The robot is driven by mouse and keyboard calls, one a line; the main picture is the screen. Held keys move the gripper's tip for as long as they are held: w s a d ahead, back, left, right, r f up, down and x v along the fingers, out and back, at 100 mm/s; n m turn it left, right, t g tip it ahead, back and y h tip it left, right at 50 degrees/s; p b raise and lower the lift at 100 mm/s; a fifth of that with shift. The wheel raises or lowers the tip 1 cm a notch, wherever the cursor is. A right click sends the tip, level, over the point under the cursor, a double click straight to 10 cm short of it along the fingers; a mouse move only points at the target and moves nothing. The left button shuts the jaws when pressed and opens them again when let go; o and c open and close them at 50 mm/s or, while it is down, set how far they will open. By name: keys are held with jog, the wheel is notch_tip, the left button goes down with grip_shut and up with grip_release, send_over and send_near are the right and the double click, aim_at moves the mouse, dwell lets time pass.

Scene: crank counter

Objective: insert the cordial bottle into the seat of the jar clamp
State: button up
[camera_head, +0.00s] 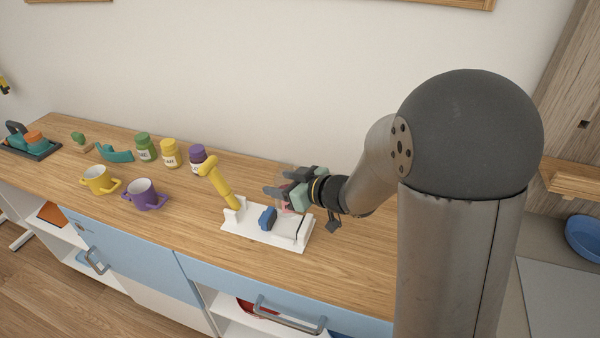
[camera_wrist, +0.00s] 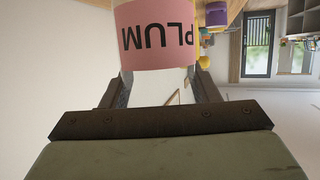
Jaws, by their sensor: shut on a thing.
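The cordial bottle, with a pink label reading PLUM (camera_wrist: 155,42), is between the fingers of my gripper (camera_wrist: 160,88); the label appears upside down in the wrist view. My gripper (camera_head: 279,190) is shut on it in the head view, where the fingers hide most of the bottle. The jar clamp has a white base (camera_head: 262,239), a raised yellow lever (camera_head: 221,187) at its left and a blue part (camera_head: 267,218) in the middle. My gripper is above and behind the right part of the clamp. The clamp's seat cannot be made out clearly.
A green jar (camera_head: 146,148), a yellow jar (camera_head: 170,154) and a purple jar (camera_head: 197,158) stand at the back. A yellow mug (camera_head: 98,181) and a purple mug (camera_head: 143,195) are further left. Bare wooden counter (camera_head: 343,268) lies right of the clamp.

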jog(key=shift+a, duration=0.25)
jog(key=shift+r, duration=0.1)
jog(key=shift+d+f+b, duration=0.1)
jog(key=shift+f+b, duration=1.45)
jog(key=shift+f, duration=0.65)
jog(key=shift+f+b, duration=1.3)
jog(key=shift+f, duration=0.55)
jog(key=o, duration=1.2)
jog(key=shift+o, duration=0.2)
